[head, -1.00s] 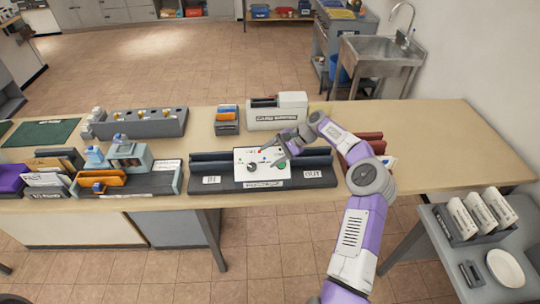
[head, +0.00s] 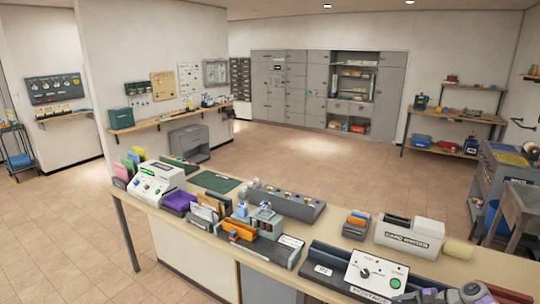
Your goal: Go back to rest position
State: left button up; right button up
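My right gripper (head: 425,296) shows only in part at the bottom edge of the head view, with a purple and white part of my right arm beside it at the lower right. It is in front of the white control panel (head: 376,275) with a dial and a green button, near the panel's lower right side. Its fingertips are small and cut off, so I cannot tell whether it is open or holds anything. My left gripper is not in view.
The long counter (head: 222,247) holds a card writer (head: 409,236), a grey rack (head: 285,204), organizers and a white machine (head: 156,182). Grey lockers (head: 290,85) stand at the back. A sink (head: 522,207) is at the right. The tiled floor beyond the counter is open.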

jog(key=w+a+f+n+g, duration=0.1)
jog(key=w+a+f+n, duration=0.15)
jog(key=a+f, duration=0.45)
jog(key=s+a+f+n+g+b, duration=0.1)
jog(key=s+a+f, duration=0.25)
jog(key=a, duration=0.25)
jog(key=s+a+f+n+h, duration=0.1)
jog(key=s+a+f+n, duration=0.1)
jog(key=a+f, duration=0.35)
jog(key=s+a+f+n+g+b, duration=0.1)
jog(key=s+a+f, duration=0.25)
jog(key=a, duration=0.35)
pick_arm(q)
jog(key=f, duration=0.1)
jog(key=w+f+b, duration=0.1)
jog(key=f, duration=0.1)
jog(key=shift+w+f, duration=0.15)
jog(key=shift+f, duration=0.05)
pick_arm(e)
jog(key=s+a+f+n+h, duration=0.1)
jog(key=s+a+f+n, duration=0.1)
jog(key=s, duration=0.8)
jog(key=s+a+f+n+g+h, duration=0.1)
jog(key=s+a+f+n, duration=0.2)
jog(key=s, duration=0.8)
notch_tip(320, 180, down, 2)
jog(key=shift+a+f+n+g+h, duration=0.2)
jog(key=shift+n+g+h, duration=0.1)
jog(key=shift+n+h, duration=0.15)
